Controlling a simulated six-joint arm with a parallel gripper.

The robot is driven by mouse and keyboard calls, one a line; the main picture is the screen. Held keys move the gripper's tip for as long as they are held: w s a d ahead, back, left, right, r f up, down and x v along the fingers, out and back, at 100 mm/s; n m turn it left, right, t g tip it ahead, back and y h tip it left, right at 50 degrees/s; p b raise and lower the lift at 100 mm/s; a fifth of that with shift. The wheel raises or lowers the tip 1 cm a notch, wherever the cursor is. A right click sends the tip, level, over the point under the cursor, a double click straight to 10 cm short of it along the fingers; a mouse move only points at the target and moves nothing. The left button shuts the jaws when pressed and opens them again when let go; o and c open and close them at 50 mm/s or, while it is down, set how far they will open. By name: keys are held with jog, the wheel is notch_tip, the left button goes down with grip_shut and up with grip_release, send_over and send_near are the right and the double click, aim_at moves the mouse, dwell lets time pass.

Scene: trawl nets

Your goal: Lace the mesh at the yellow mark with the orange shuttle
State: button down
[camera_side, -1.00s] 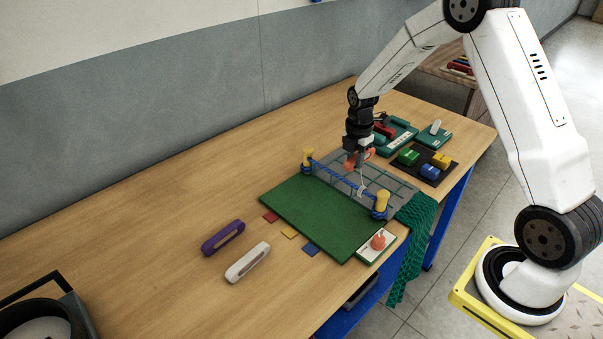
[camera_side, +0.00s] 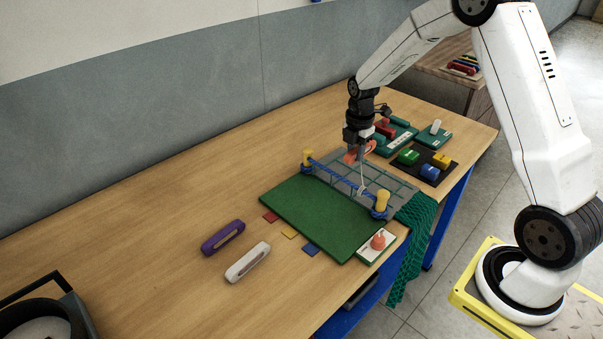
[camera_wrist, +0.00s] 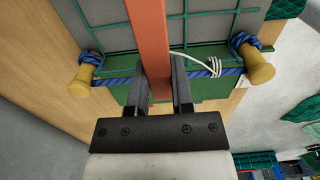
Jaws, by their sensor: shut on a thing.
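My gripper (camera_wrist: 161,85) is shut on the orange shuttle (camera_wrist: 149,40), which also shows below my wrist in the side view (camera_side: 357,152). The shuttle is above the grey panel with green mesh (camera_side: 394,188), behind the blue rope (camera_wrist: 120,80). The rope runs between two yellow posts (camera_side: 307,157) (camera_side: 381,201). White twine (camera_wrist: 197,60) runs from near the shuttle to loops around the rope near one post. The yellow mark (camera_side: 289,234) lies by the green mat's front edge, between a red mark (camera_side: 270,216) and a blue mark (camera_side: 311,249).
A purple shuttle (camera_side: 223,238) and a white shuttle (camera_side: 248,262) lie on the table at the left. A black tray (camera_side: 429,163) with coloured blocks and teal trays (camera_side: 433,136) stand behind at the right. Green netting (camera_side: 417,225) hangs over the table edge.

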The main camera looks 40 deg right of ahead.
jog(key=shift+a, duration=0.15)
jog(key=a, duration=1.5)
dwell(1.0)
jog(key=shift+s, duration=0.1)
dwell(0.4)
